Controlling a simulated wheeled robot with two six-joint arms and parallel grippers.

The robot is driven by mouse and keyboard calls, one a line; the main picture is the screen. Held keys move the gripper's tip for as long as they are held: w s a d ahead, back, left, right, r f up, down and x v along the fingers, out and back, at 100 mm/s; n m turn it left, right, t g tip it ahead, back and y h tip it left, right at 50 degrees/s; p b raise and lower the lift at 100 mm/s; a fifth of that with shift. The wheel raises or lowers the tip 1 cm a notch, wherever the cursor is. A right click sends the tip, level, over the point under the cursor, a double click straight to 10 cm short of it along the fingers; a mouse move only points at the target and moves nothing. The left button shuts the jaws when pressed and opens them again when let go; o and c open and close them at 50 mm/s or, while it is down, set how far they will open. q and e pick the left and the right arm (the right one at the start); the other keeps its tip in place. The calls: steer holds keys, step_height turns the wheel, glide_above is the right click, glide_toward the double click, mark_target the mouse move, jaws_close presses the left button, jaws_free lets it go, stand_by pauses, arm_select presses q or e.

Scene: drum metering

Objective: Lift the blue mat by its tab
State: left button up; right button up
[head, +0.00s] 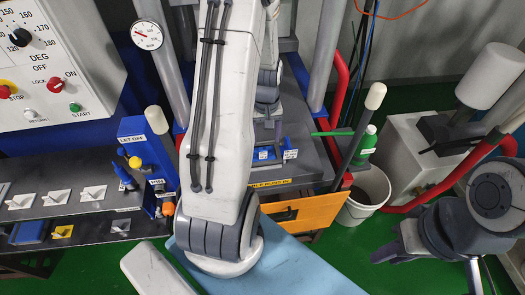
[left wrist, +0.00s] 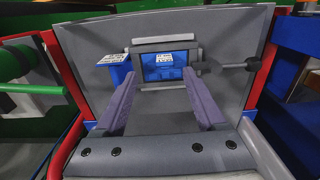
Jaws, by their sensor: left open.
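In the head view, blue pieces with white labels (head: 275,155) sit in the grey-walled bay. The left wrist view shows a blue panel with a white label (left wrist: 164,72) below a grey bar. A second labelled blue piece (left wrist: 115,71) is to its left. I cannot tell which, if any, is the mat or its tab. My left gripper (left wrist: 159,76) is open, its two fingers pointing toward the blue panel with nothing seen between them. In the head view my left arm largely hides it. Dark parts of my right arm show at the right; its jaw state is unclear.
A flat light-blue surface (head: 310,268) lies at the bottom. An orange panel (head: 305,213) fronts the bay, with red rails beside it. A white bucket (head: 362,195) stands to its right. A control panel (head: 55,60) and a shelf with white pieces are at left.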

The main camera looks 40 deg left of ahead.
arm_select(q)
step_height(320, 180, down, 3)
steer(key=shift+s+a+r+p, duration=0.1)
steer(key=shift+s+a+p, duration=0.05)
steer(key=shift+p, duration=0.35)
steer(key=f, duration=0.2)
steer(key=f+p, duration=0.1)
steer(key=shift+a+f, duration=0.15)
steer(key=shift+a, duration=0.1)
steer(key=shift+f, duration=0.5)
jaws_close()
